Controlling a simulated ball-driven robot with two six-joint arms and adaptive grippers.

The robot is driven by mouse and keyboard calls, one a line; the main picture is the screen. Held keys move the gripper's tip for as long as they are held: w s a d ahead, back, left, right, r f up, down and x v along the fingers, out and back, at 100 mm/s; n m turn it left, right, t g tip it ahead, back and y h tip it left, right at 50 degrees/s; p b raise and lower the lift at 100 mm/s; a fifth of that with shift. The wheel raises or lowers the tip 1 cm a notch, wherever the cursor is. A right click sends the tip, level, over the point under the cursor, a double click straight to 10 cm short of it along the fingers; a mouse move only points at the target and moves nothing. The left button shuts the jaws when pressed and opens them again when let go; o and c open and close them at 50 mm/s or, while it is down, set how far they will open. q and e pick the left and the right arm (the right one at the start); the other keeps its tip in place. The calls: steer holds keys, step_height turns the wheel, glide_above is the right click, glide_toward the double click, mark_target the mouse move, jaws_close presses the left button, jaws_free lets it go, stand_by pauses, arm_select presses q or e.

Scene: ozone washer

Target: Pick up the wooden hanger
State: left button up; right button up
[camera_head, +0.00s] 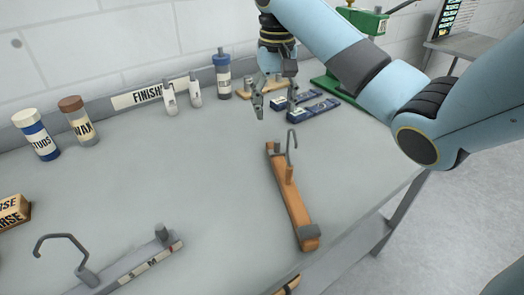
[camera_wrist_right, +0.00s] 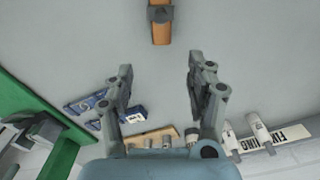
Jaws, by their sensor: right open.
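The wooden hanger (camera_head: 291,200) lies on the grey table right of centre in the head view, its long bar running from back to front. Its metal hook (camera_head: 291,147) sticks up near the back end, and grey clips sit at its ends. One end of the hanger (camera_wrist_right: 161,30) shows at the top of the right wrist view. My right gripper (camera_head: 274,102) is open and empty, above the table just behind the hanger's back end. In the right wrist view its fingers (camera_wrist_right: 160,72) are spread apart with bare table between them. My left gripper is not in view.
A grey hanger-like bar with a hook (camera_head: 130,264) is at the front left. Blue packets (camera_head: 314,106), a green press (camera_head: 350,85) and a blue bottle (camera_head: 222,74) stand behind. Jars (camera_head: 78,121) are at the back left. The table's middle is clear.

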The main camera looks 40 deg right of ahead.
mark_target(272, 142)
steer(key=shift+w+a+f, duration=0.1)
steer(key=shift+w+f, duration=0.35)
steer(key=shift+f, duration=0.4)
steer(key=f, duration=0.3)
steer(key=shift+s+f+b, duration=0.15)
steer(key=shift+s+b, duration=0.1)
steer(key=shift+b, duration=0.05)
steer(key=shift+w+f, duration=0.1)
steer(key=shift+f, duration=0.2)
step_height(272, 142, down, 5)
steer(key=shift+c, duration=1.7)
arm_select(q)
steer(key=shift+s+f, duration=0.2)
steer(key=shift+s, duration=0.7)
arm_select(e)
jaws_close()
